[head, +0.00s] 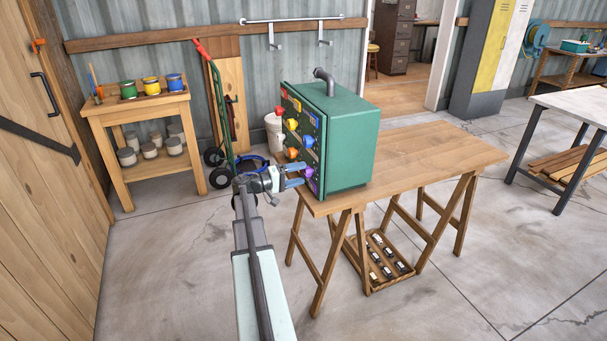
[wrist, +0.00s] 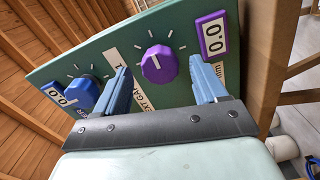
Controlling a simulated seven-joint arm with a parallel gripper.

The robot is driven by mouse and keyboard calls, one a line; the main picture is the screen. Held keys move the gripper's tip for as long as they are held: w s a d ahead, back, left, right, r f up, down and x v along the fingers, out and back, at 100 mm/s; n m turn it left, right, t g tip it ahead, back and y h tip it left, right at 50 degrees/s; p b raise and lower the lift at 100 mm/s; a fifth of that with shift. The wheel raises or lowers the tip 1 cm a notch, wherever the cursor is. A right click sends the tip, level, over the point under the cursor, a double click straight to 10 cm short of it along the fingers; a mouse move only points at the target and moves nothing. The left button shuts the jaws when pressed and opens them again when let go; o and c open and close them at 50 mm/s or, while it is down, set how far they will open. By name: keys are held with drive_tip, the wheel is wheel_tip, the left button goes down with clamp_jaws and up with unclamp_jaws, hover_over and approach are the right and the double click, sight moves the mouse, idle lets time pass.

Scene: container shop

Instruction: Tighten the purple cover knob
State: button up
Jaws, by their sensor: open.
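The purple knob (wrist: 159,64) sits on the green front panel (wrist: 110,45) of a box-shaped machine (head: 345,140) on the wooden table. A white pointer line and tick marks show on and around it. My gripper (wrist: 165,85) is open, with its two blue fingers on either side of the knob in the wrist view. Whether they touch it I cannot tell; gaps show on both sides. In the head view my gripper (head: 297,176) is at the panel's lower part, beside the purple knob (head: 309,172). A purple display plate (wrist: 214,36) reads 0.0.
A blue knob (wrist: 84,95) with its own blue display is left of the purple one in the wrist view. Red, yellow and orange knobs (head: 291,154) also sit on the panel. The wooden table (head: 430,150) is clear right of the machine.

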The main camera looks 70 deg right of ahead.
drive_tip(key=v, duration=1.1)
idle(0.4)
drive_tip(key=w+a+f+n+t+y, duration=0.1)
drive_tip(key=a+f+n+t+y, duration=0.25)
drive_tip(key=f, duration=0.55)
drive_tip(key=a+f+t+y, duration=0.35)
drive_tip(key=a+f, duration=0.35)
drive_tip(key=f, duration=0.3)
drive_tip(key=w+a+f+n+t+y, duration=0.1)
drive_tip(key=a+f+t+y, duration=0.1)
drive_tip(key=a+f, duration=0.65)
drive_tip(key=a+f+n+t+y, duration=0.15)
drive_tip(key=a+f, duration=0.45)
drive_tip(key=a, duration=0.6)
drive_tip(key=s+a+f+y, duration=0.2)
drive_tip(key=s+a+f, duration=0.15)
drive_tip(key=a, duration=0.55)
drive_tip(key=s+a+f+y, duration=0.2)
drive_tip(key=a+f, duration=0.2)
drive_tip(key=a, duration=0.5)
drive_tip(key=s+a+f+n+g+h, duration=0.1)
drive_tip(key=s+a+f+n+g, duration=0.1)
drive_tip(key=s+a, duration=0.5)
drive_tip(key=s+a+f+n+g, duration=0.2)
drive_tip(key=s+a, duration=0.4)
drive_tip(key=a, duration=0.3)
drive_tip(key=shift+s+f+n+h, duration=0.4)
drive_tip(key=shift+f+n, duration=0.2)
drive_tip(key=shift+f, duration=0.35)
